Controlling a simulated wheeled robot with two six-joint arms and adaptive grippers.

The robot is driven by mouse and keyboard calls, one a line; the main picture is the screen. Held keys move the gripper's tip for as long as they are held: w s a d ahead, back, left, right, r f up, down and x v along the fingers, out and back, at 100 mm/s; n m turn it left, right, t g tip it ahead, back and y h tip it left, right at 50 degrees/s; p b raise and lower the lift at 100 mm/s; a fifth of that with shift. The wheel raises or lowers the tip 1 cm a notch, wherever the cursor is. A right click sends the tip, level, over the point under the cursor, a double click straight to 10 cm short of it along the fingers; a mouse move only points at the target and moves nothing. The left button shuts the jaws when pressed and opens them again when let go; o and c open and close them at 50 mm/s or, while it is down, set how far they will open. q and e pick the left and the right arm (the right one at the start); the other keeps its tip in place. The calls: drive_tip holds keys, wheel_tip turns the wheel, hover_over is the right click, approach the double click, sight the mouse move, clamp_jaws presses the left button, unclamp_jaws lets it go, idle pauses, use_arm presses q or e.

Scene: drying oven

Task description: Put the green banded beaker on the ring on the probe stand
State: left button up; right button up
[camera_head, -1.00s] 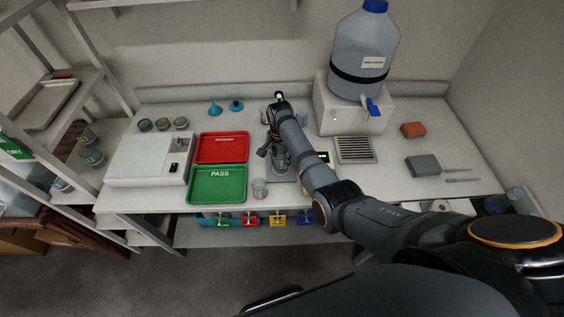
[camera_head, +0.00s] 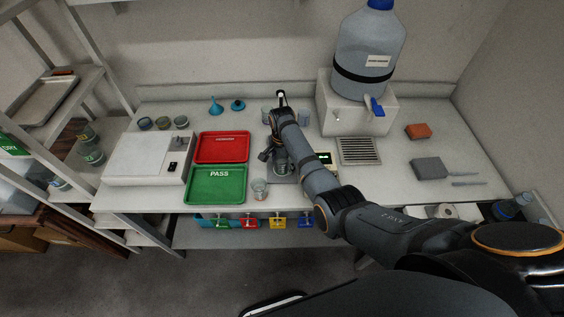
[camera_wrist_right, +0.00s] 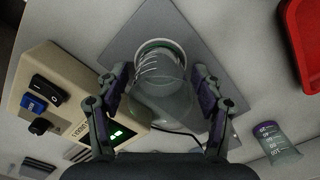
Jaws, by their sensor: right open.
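The green banded beaker (camera_wrist_right: 165,95) is clear glass, and its green-banded end lies within a pale ring (camera_wrist_right: 138,52) on the grey plate (camera_wrist_right: 118,35) of the probe stand. In the head view the beaker (camera_head: 281,168) shows partly below my right gripper (camera_head: 272,156). In the right wrist view my right gripper (camera_wrist_right: 160,98) is open, with one finger on each side of the beaker. I cannot tell whether the fingers touch the glass. My left gripper is not in view.
A meter box (camera_wrist_right: 75,100) with knobs and a lit display stands close beside the plate. A purple-banded beaker (camera_wrist_right: 277,142) stands on the other side. A green tray (camera_head: 217,199) and a red tray (camera_head: 222,134) lie to the left. A drain grille (camera_head: 359,151) is at the right.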

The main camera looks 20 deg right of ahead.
drive_tip(key=shift+r, duration=0.25)
wheel_tip(320, 180, up, 12)
drive_tip(key=b, duration=0.1)
drive_tip(key=shift+f, duration=0.1)
